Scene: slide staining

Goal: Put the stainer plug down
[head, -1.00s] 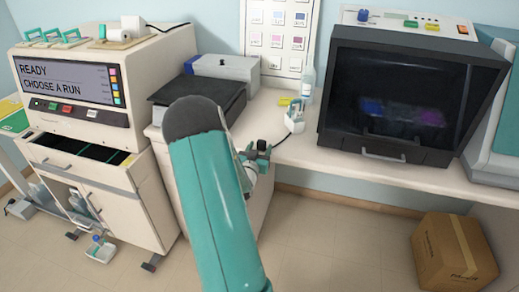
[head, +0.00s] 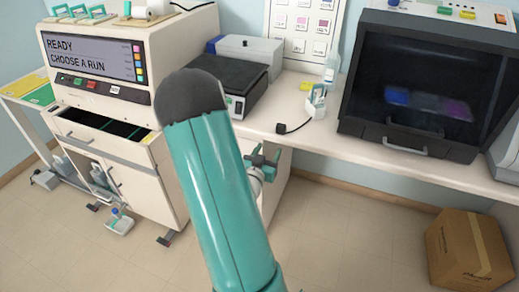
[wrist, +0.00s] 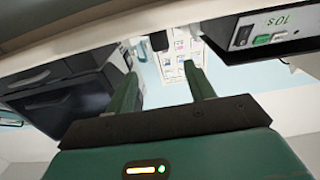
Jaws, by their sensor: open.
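The stainer plug is most likely the small black plug (head: 281,128) with a dark cord, lying on the white counter near its front edge in the head view. A black piece, probably the same plug, shows in the wrist view (wrist: 159,41), beyond the fingertips and apart from them. My gripper (head: 264,158) is in front of the counter edge in the head view, partly hidden behind my teal arm. In the wrist view my gripper (wrist: 160,76) has its two green fingers spread, with nothing between them.
A black-topped device (head: 237,82) stands left of the plug. A small white holder (head: 316,101) and a bottle (head: 332,68) stand behind it. The dark-windowed cabinet (head: 420,85) is at right, the stainer (head: 100,65) at left. A cardboard box (head: 468,250) sits on the floor. Counter around the plug is clear.

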